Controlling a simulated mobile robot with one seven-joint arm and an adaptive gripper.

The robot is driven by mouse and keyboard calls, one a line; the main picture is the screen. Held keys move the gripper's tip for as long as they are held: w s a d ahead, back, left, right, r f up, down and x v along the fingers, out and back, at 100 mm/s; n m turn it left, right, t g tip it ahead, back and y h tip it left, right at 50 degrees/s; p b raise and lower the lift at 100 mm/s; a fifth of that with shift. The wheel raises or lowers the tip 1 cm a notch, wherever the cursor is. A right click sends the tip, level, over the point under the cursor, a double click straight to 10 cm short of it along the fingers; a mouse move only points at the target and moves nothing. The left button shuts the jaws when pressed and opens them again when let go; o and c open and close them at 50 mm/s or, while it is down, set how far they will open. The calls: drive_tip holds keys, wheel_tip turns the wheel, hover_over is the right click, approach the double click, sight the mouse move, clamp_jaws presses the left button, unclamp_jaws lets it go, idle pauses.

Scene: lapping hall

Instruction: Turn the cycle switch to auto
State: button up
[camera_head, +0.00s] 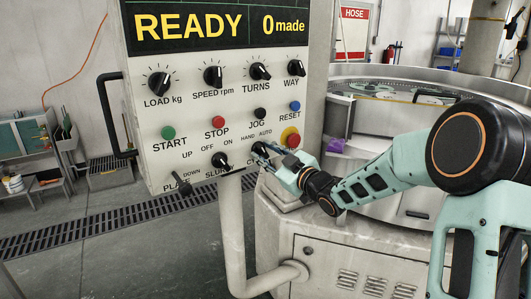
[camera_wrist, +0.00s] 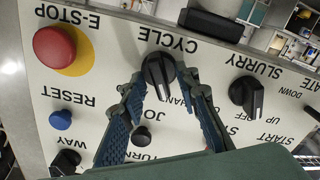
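The CYCLE switch (camera_wrist: 158,72), a black knob on the pale control panel, shows upside down in the wrist view. Its pointer end faces down in that view, slightly to the right, toward the partly hidden HAND lettering. The AUTO label is hidden there by a finger, but AUTO and HAND are readable in the head view. My gripper (camera_wrist: 160,80) is open, with one fingertip on each side of the knob; I cannot tell if they touch it. In the head view, my gripper (camera_head: 264,152) covers most of the switch at the panel's lower right.
The red E-STOP button (camera_wrist: 55,46) on its yellow disc is close by, as are the blue RESET button (camera_wrist: 60,120), the black JOG button (camera_wrist: 141,136) and the SLURRY switch (camera_wrist: 246,95). A pale pipe (camera_head: 233,230) stands below the panel. The display reads READY.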

clamp_jaws()
drive_tip(key=shift+m, duration=0.3)
drive_tip(key=m+p, duration=0.2)
drive_tip(key=m, duration=0.3)
drive_tip(key=shift+d+r+m, duration=0.1)
drive_tip(key=shift+d+m, duration=0.05)
drive_tip(key=shift+m, duration=0.15)
drive_tip(key=m+p, duration=0.3)
drive_tip(key=m, duration=0.2)
drive_tip(key=shift+w+m, duration=0.1)
drive_tip(key=shift+m, duration=0.2)
idle(0.4)
unclamp_jaws()
